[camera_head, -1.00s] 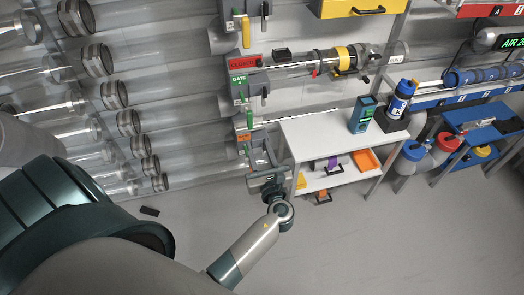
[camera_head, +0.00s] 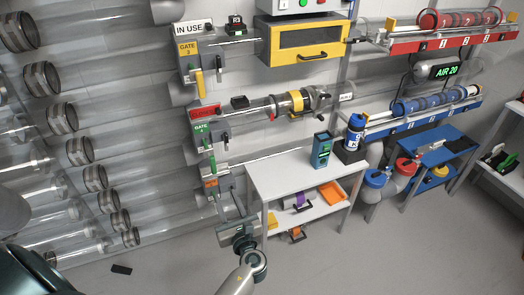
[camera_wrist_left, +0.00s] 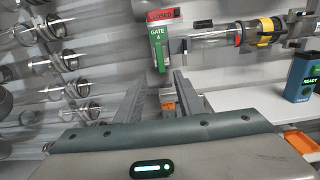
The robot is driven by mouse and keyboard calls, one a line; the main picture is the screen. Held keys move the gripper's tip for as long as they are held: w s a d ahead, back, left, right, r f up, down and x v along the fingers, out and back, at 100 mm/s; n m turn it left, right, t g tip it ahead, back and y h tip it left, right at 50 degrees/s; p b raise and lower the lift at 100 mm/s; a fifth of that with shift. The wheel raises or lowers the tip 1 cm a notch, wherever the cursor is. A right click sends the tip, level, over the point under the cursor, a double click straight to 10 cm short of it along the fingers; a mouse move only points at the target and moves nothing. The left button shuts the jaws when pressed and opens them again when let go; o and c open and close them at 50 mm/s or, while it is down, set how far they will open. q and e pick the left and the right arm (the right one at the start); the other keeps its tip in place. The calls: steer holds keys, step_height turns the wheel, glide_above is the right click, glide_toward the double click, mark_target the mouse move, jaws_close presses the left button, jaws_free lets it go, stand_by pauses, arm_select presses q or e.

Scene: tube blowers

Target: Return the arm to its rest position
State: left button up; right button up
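My left gripper (camera_head: 232,205) is in the lower middle of the head view, in front of the lower tube wall and just left of the white shelf table. Its forearm comes up from the bottom edge. In the left wrist view its two fingers (camera_wrist_left: 163,80) stand apart with nothing between them, so it is open and empty. Beyond the fingertips is the green GATE 4 plate (camera_wrist_left: 158,48), under a red CLOSED sign (camera_wrist_left: 163,16). My right gripper is in neither view.
The white shelf table (camera_head: 285,168) holds a teal device (camera_head: 321,150) and a blue bottle (camera_head: 355,137). Clear tubes with metal collars (camera_head: 62,114) line the left wall. A small dark object (camera_head: 121,269) lies on the floor. The floor at lower right is clear.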

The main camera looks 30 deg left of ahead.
arm_select(q)
steer(key=shift+f, duration=0.1)
steer(key=s+d+f+n+g+h+b, duration=0.1)
steer(key=s+d+f+h, duration=0.1)
steer(key=f, duration=0.7)
steer(key=s+d+f+n+g+h, duration=0.1)
steer(key=s+f+n+h, duration=0.15)
steer(key=f, duration=0.65)
steer(key=s+d+f+n+g+h+b, duration=0.1)
steer(key=s+d+f+h, duration=0.15)
steer(key=f, duration=0.65)
steer(key=s+d+f+n+g+h, duration=0.3)
steer(key=s+f+n+g, duration=0.15)
steer(key=s+f, duration=1)
steer(key=s+d+f+n+g+h, duration=0.1)
steer(key=s+f+n, duration=0.4)
steer(key=s, duration=0.4)
steer(key=s+d+f+n+g+h+b, duration=0.1)
steer(key=s+f+n, duration=0.4)
steer(key=s, duration=0.4)
steer(key=s+d+f+n+g+h+b, duration=0.1)
steer(key=s+f+n, duration=0.4)
steer(key=s, duration=0.5)
steer(key=shift+f+g, duration=0.1)
steer(key=shift+g, duration=0.15)
